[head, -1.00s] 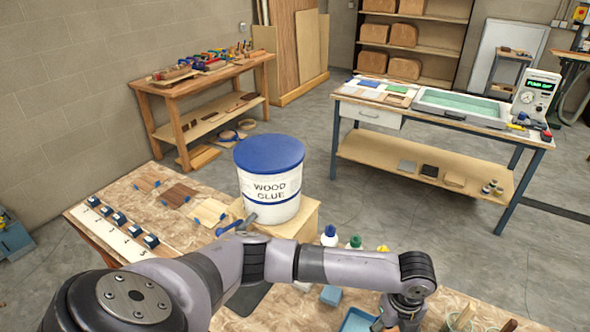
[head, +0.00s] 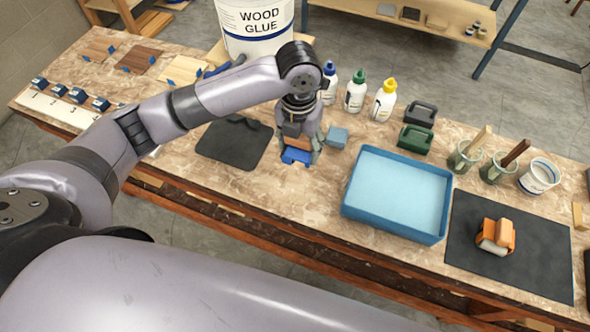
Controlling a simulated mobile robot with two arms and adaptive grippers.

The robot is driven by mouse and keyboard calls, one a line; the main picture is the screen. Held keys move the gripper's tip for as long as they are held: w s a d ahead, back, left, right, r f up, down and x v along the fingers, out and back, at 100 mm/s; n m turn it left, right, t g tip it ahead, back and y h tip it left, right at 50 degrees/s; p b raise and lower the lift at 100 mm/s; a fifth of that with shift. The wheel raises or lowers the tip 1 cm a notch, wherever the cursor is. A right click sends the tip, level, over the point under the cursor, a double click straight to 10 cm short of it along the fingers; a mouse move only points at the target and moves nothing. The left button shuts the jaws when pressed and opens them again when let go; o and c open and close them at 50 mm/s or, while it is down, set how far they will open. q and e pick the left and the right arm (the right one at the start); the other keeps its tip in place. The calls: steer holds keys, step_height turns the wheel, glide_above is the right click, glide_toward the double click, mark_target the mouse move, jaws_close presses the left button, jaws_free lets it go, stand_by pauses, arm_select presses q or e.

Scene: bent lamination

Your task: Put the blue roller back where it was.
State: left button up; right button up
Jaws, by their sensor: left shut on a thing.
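My left gripper (head: 298,158) points down over the bench, in the middle of the head view. It is shut on the blue roller (head: 296,156), which shows as a blue part with an orange-brown part above it between the fingers. The roller is close to the bench top, just right of a dark mat (head: 235,145) and left of a light-blue block (head: 337,136). I cannot tell whether it touches the bench. My right gripper is not in view.
A blue tray (head: 440,224) stands to the right. Beyond it an orange-handled tool (head: 496,236) lies on a black mat (head: 540,262). Glue bottles (head: 355,93), a green-handled tool (head: 415,142), a dark-handled tool (head: 420,113) and a wood glue bucket (head: 257,30) stand behind.

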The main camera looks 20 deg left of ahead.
arm_select(q)
steer(key=p, duration=0.1)
glide_above(299, 181)
step_height(299, 181, down, 8)
steer(key=shift+s+a+r, duration=0.1)
steer(key=shift+f, duration=0.7)
step_height(299, 181, down, 4)
steer(key=shift+r+p, duration=0.25)
steer(key=shift+p, duration=0.1)
steer(key=shift+f, duration=0.25)
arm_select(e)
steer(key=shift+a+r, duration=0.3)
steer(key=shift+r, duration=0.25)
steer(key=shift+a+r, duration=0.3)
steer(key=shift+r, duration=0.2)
